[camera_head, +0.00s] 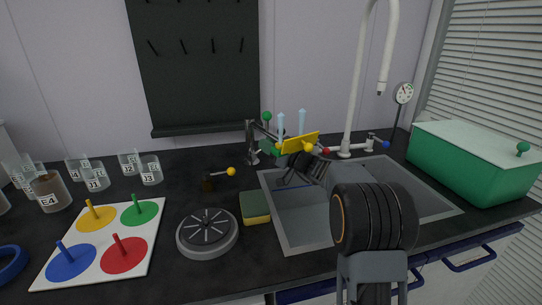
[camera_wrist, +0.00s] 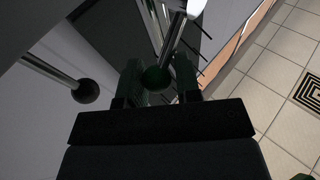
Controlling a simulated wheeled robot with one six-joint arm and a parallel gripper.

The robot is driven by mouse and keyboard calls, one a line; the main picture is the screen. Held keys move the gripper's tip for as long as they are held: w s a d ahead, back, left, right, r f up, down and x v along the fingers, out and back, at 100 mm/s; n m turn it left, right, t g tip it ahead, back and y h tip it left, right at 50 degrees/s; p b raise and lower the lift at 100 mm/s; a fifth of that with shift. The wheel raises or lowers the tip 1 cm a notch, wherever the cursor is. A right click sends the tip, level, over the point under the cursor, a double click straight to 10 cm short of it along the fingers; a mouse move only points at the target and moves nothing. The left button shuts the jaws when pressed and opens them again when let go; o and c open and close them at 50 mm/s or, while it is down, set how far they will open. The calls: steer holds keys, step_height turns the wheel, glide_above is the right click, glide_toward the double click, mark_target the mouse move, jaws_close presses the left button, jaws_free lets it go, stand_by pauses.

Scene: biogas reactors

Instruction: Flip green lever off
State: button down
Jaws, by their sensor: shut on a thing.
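In the wrist view, the green lever's round knob (camera_wrist: 157,79) sits between the two fingers of my gripper (camera_wrist: 158,82), at the end of a metal rod. The fingers are shut on it. In the head view, my gripper (camera_head: 271,148) is above the back left corner of the sink, reaching in from the right; its fingers partly hide what they hold. A green ball (camera_head: 267,116) on a thin stem shows just above and behind the fingers; I cannot tell whether it belongs to the same lever.
A grey sink (camera_head: 285,222) lies under my arm. A yellow-knobbed lever (camera_head: 231,171) is at left, a blue-knobbed one (camera_head: 386,145) at right. A tall white faucet (camera_head: 356,85), a green box (camera_head: 480,172), a sponge (camera_head: 255,207) and a grey round device (camera_head: 207,233) stand around.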

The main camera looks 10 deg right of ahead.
steer(key=shift+a+r+n+g+h+b, duration=0.25)
steer(key=shift+a+n+g+h+b, duration=0.15)
steer(key=shift+n+b, duration=0.4)
steer(key=shift+a+r+n+g+h+b, duration=0.3)
steer(key=shift+n+g+b, duration=0.2)
steer(key=shift+b, duration=0.55)
steer(key=c, duration=1.1)
jaws_free()
steer(key=shift+d, duration=0.1)
steer(key=shift+o, duration=1.4)
steer(key=v, duration=1.3)
steer(key=shift+s+d, duration=0.2)
steer(key=shift+s, duration=0.1)
steer(key=shift+c, duration=0.4)
